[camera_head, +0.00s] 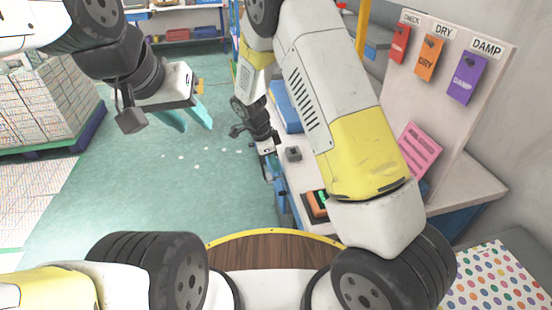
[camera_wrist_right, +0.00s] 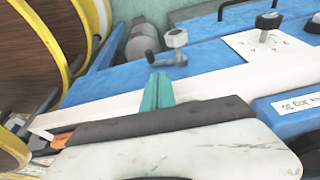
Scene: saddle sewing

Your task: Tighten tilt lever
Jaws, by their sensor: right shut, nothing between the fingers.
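My right gripper (camera_wrist_right: 158,90) shows in the right wrist view with its teal fingers together and nothing between them. Its tips point at a blue bench-like frame. Just beyond the tips is a small grey metal lever with a knob (camera_wrist_right: 176,40), apart from the fingers in the picture. A black-handled lever (camera_wrist_right: 267,22) stands on a white marked plate to the right. I cannot tell which of these is the tilt lever. In the head view my right arm hides much of the bench. My left gripper (camera_head: 188,116) is open and empty over the floor.
A board with red, orange and purple tags (camera_head: 466,78) stands at the right, with a pink card (camera_head: 418,150) below. An orange device (camera_head: 317,204) sits on the bench. A loaded pallet (camera_head: 50,145) stands at the left. The green floor (camera_head: 215,190) between is mostly free.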

